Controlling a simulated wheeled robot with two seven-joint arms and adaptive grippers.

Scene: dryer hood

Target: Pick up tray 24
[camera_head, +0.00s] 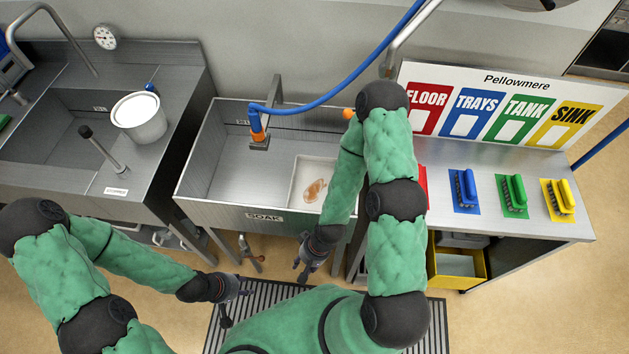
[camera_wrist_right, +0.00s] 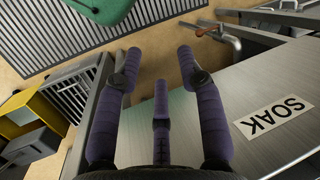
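A white tray (camera_head: 300,183) with a brown stain lies in the sink labelled SOAK (camera_head: 225,170). My right arm covers its right side, and no number is readable on it. My right gripper (camera_head: 303,270) hangs in front of the SOAK sink, apart from the tray. In the right wrist view its fingers (camera_wrist_right: 159,55) are spread and empty, over the sink's steel front with the SOAK label (camera_wrist_right: 273,118). My left gripper (camera_head: 245,291) is low at the left, above the floor grating and away from the sink; its fingers are too small to judge.
A blue hose with an orange nozzle (camera_head: 258,133) hangs over the SOAK sink. A white bucket (camera_head: 139,117) stands at the left sink unit. Blue (camera_head: 464,189), green (camera_head: 514,195) and yellow (camera_head: 559,199) brushes lie on the right counter. A yellow bin (camera_head: 458,265) is below.

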